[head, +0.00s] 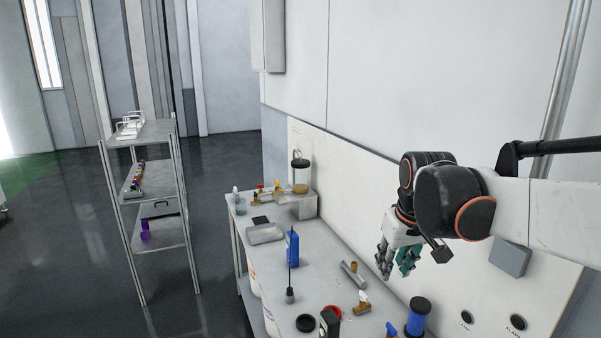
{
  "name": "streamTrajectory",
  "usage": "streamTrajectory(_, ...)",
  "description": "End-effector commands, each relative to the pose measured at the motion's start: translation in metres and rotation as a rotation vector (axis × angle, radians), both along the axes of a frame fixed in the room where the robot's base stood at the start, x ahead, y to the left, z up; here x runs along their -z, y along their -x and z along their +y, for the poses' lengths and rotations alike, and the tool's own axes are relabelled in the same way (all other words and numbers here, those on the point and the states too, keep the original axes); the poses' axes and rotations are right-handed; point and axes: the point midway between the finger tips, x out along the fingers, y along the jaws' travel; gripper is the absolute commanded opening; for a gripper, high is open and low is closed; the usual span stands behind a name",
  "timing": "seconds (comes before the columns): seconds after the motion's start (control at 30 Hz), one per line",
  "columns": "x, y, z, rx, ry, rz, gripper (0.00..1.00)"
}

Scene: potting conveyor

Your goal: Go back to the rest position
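My gripper (396,270) hangs from my black and white arm at the right, pointing down above the back part of the workbench (265,268). One finger looks grey and the other teal, with a gap between them. I see nothing held in the gap. The gripper is apart from the bench and the objects on it.
A wall panel (355,190) stands close behind. A shelf rack (150,130) is at left; the floor between is clear.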

Motion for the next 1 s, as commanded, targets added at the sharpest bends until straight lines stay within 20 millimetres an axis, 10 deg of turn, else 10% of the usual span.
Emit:
streamTrajectory(0.6,0.015,0.145,0.000,0.120,-0.054,-0.207,0.29)
streamTrajectory(1.0,0.044,0.194,0.000,0.168,-0.085,-0.295,0.29)
